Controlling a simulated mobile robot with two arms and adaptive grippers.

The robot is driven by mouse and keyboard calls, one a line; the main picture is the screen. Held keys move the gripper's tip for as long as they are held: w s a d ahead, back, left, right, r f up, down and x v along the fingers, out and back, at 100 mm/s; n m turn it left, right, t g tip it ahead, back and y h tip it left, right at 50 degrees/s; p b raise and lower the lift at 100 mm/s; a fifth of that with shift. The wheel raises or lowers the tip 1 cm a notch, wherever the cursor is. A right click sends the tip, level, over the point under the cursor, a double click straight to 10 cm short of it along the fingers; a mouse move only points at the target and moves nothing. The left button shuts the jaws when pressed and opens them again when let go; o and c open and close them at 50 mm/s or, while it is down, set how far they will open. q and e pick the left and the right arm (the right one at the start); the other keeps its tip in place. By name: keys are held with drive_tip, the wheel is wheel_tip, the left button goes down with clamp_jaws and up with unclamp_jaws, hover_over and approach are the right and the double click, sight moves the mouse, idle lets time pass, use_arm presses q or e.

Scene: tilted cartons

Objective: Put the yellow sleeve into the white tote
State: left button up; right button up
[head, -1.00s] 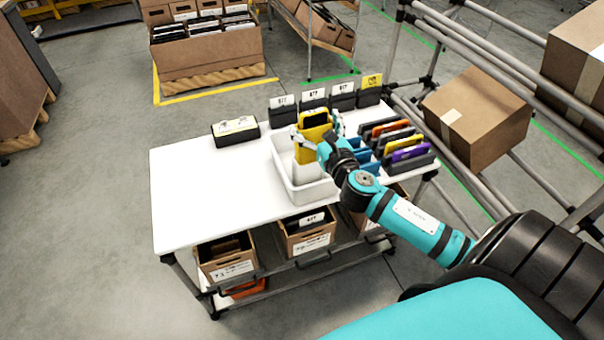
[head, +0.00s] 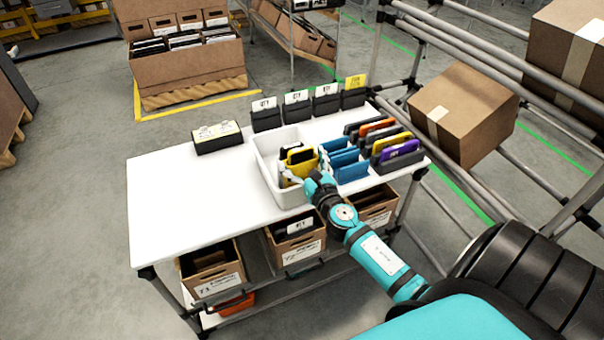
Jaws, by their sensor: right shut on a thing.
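The yellow sleeve (head: 303,166), with a dark upper part, is inside the white tote (head: 289,199), low between its walls. My right gripper (head: 298,174) is shut on the sleeve at the tote's near side. The sleeve's lower end is hidden, so I cannot tell whether it touches the tote's floor. The tote stands on the white table (head: 185,200). My left gripper is not in view.
Blue sleeves (head: 345,165) and a rack with orange, yellow and purple sleeves (head: 400,152) stand close right of the tote. Black labelled holders (head: 297,112) line the back edge. A black box (head: 217,140) sits at the back left. The table's left side is clear.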

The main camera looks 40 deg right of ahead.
sight(303, 172)
drive_tip(key=shift+f+b, duration=0.7)
drive_tip(key=shift+f, duration=0.75)
drive_tip(key=shift+f, duration=0.1)
drive_tip(key=o, duration=1.4)
drive_tip(key=shift+c, duration=0.2)
